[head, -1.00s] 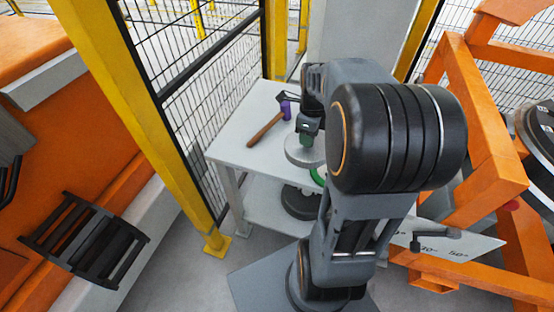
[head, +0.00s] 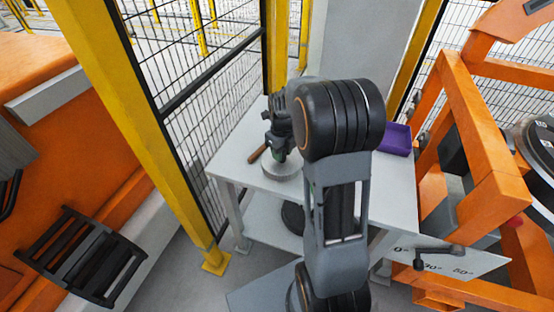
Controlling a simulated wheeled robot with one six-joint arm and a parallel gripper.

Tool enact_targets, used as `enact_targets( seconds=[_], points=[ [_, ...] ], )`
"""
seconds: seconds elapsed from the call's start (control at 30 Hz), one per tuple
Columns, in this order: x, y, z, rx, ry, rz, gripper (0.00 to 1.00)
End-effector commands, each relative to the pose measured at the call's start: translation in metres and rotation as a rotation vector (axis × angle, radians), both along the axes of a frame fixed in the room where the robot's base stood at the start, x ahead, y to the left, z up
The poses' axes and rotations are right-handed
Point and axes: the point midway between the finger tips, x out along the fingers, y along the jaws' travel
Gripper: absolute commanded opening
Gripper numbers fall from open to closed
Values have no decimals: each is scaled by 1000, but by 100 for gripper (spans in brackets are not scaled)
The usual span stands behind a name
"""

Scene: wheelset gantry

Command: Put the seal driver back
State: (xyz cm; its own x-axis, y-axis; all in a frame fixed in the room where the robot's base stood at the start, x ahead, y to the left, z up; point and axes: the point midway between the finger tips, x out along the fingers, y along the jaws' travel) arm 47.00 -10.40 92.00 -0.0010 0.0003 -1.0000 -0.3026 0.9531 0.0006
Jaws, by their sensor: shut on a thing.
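The seal driver (head: 282,170), a flat grey disc with a dark green grip above it, is upright over the front left part of the white table (head: 240,165). My gripper (head: 281,142) is above the disc, shut on the driver's grip; my wrist partly hides the hold. I cannot tell whether the disc touches the tabletop or hangs just over it.
The mallet's brown handle (head: 257,153) shows just left of my gripper; its head is hidden. A dark round part (head: 292,217) lies on the lower shelf. Yellow-framed mesh fence (head: 205,110) borders the left.

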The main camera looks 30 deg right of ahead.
Motion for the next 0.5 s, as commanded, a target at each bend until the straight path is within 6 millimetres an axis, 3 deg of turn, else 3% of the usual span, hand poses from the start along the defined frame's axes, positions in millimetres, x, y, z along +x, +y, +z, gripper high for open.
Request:
enact_targets(
  seconds=[0.37,0.5],
  points=[
    [14,7,-18,0,0,2,0],
    [16,8,-34,0,2,1,0]
  ],
)
